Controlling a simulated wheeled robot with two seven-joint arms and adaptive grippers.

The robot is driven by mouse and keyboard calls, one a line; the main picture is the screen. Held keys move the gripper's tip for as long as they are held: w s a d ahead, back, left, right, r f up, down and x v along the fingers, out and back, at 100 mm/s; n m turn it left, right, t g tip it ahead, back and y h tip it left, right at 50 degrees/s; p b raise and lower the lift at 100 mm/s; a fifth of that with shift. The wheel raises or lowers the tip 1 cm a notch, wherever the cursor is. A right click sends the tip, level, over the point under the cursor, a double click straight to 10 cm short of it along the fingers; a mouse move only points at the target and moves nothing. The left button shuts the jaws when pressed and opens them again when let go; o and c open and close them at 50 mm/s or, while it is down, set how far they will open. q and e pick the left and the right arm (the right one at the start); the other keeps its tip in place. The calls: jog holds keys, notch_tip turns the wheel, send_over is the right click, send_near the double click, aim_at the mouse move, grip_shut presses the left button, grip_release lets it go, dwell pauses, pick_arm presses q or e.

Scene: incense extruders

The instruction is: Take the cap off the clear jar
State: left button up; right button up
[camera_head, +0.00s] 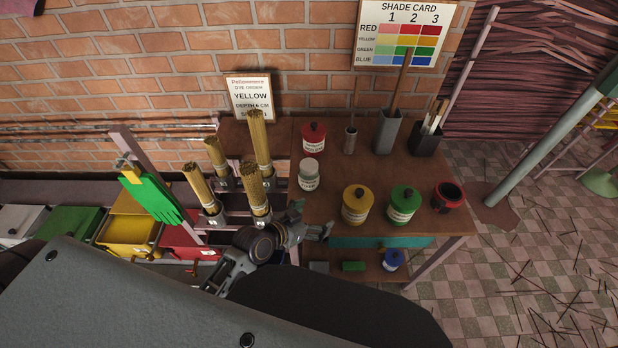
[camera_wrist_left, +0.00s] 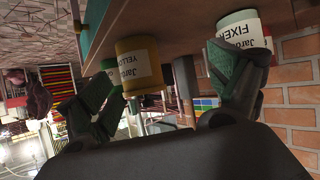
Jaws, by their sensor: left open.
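The clear jar (camera_head: 309,181) stands upright on the brown table near its left side, with a pale top and a white label. It also shows, upside down, in the left wrist view, where the jar (camera_wrist_left: 236,22) carries a label reading FIXER. My left gripper (camera_head: 312,219) is open and empty, in front of the jar and apart from it in the head view. The right gripper is not in view.
A red jar (camera_head: 313,138) stands behind the clear jar. Yellow (camera_head: 356,206) and green (camera_head: 403,205) jars stand to its right, with an open dark red pot (camera_head: 448,197) beyond. Incense bundles (camera_head: 256,192) stand upright close on the left. Holders with sticks (camera_head: 388,133) stand at the back.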

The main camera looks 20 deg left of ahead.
pick_arm(q)
jog(key=shift+w+d+r+t, duration=0.1)
jog(key=shift+w+r+t, duration=0.15)
jog(key=shift+w+t, duration=0.45)
jog(key=w+t, duration=0.1)
jog(key=n+t+y, duration=0.4)
jog(key=t+y, duration=0.1)
send_near(305, 173)
jog(key=shift+s+d, duration=0.25)
jog(key=shift+d, duration=0.5)
jog(key=shift+a+f+n+y, duration=0.2)
jog(key=shift+a+n+y, duration=0.1)
jog(key=shift+a+n, duration=0.3)
jog(key=shift+w, duration=4.25)
